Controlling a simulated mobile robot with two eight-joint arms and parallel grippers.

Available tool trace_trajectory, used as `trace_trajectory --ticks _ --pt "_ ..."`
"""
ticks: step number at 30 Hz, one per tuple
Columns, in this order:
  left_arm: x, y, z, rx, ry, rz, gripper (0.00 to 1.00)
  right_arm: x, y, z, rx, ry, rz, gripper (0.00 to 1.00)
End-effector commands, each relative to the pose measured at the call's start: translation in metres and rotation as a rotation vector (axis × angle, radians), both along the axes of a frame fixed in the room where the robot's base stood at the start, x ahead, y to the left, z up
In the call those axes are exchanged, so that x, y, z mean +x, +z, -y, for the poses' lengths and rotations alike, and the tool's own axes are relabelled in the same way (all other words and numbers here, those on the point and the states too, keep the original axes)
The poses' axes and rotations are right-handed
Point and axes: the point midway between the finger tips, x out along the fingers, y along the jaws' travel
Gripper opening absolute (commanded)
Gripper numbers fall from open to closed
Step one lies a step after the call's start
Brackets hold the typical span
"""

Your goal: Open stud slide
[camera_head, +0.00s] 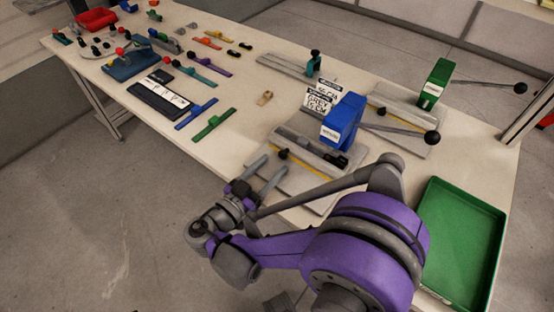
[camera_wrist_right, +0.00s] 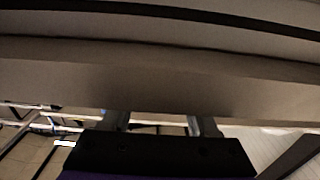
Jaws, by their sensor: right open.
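The blue press (camera_head: 341,121) stands on a grey base near the table's front edge. Its long lever ends in a black ball (camera_head: 432,138). A slide bar with a small black knob (camera_head: 283,153) and a yellow strip lies along the base; I cannot tell for sure that this is the stud slide. My right gripper (camera_head: 275,165) is open and empty, just in front of the base's left end and near the knob, apparently not touching it. In the right wrist view its two fingers (camera_wrist_right: 161,122) point at a broad pale edge. My left gripper is not in view.
A green press (camera_head: 435,84) with its own lever stands behind the blue one. A green tray (camera_head: 460,240) is at the front right. Coloured strips and a black-and-white board (camera_head: 160,97) lie left. The table's middle is mostly clear.

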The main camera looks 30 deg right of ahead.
Motion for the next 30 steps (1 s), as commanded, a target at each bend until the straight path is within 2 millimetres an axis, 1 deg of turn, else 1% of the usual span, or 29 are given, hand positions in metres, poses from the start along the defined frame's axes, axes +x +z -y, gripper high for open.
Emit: trace_trajectory --ticks 1,6,10,17,20,21,23,27,30 --pt "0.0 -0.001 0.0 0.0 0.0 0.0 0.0 0.002 0.0 0.009 -0.001 -0.004 -0.001 0.6" --pt "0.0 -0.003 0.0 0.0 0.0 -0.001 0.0 0.01 0.0 0.025 0.0 -0.001 -0.001 0.6" --pt "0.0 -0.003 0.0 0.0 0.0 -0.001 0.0 0.012 0.0 0.029 0.0 0.0 0.0 0.6" --pt "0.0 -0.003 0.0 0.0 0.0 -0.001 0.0 0.012 0.0 0.03 0.0 0.001 0.0 0.6" --pt "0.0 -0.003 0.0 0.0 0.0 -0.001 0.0 0.012 0.0 0.029 0.0 0.001 0.0 0.44" --pt "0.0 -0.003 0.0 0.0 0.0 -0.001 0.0 0.012 0.0 0.029 0.0 0.001 0.0 0.37" --pt "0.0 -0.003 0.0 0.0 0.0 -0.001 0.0 0.012 0.0 0.029 0.0 0.0 0.0 0.26" --pt "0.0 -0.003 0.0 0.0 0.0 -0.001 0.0 0.012 0.0 0.029 0.0 0.0 0.0 0.01" --pt "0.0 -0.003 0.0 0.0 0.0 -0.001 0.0 0.012 0.0 0.029 0.0 0.0 0.0 0.0"
